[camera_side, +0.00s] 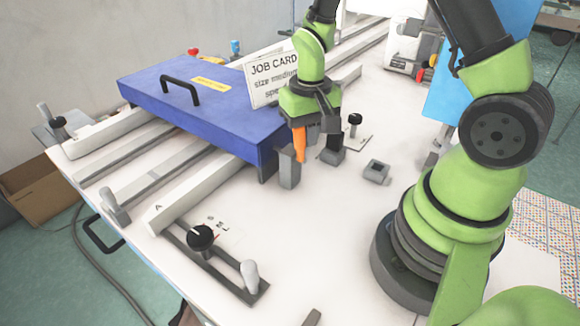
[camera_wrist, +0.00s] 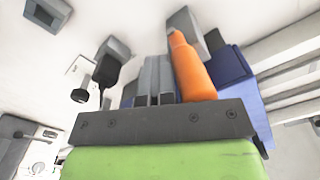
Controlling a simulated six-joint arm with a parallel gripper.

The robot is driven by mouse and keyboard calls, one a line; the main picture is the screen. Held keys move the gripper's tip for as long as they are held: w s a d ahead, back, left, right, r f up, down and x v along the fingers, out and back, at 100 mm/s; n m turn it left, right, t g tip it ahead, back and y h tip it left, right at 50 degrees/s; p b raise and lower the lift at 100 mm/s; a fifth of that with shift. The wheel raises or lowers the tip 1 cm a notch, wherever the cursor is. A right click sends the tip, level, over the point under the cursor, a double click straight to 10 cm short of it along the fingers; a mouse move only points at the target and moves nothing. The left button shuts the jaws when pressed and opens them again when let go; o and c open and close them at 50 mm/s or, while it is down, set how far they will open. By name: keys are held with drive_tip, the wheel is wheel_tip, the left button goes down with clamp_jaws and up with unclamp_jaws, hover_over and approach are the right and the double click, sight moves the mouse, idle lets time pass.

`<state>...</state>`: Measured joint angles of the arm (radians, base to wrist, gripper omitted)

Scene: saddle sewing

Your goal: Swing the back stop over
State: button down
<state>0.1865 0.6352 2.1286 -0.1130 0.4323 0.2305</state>
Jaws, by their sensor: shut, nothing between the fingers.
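My gripper (camera_side: 322,122) is shut and empty, pointing down near the right corner of the blue lidded case (camera_side: 200,105). In the wrist view its two grey fingers (camera_wrist: 157,62) lie together, beside an orange pointed piece (camera_wrist: 190,65). A grey upright block (camera_side: 288,174) stands at the case's near right corner, just below the orange piece in the side view. A black-and-grey block (camera_side: 332,156) stands just right of it. I cannot tell which of these is the back stop. Contact between gripper and blocks cannot be made out.
A small plate with a black knob (camera_side: 355,120) and a grey socket (camera_side: 377,171) stand to the right. A job card (camera_side: 273,78) stands behind the case. Pale rails (camera_side: 120,155) run under it. A black dial (camera_side: 201,236) is in front. The table front right is mostly clear.

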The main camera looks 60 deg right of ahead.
drive_tip(key=shift+d+f, duration=0.15)
drive_tip(key=shift+d, duration=0.45)
idle(0.3)
wheel_tip(320, 180, up, 9)
idle(1.2)
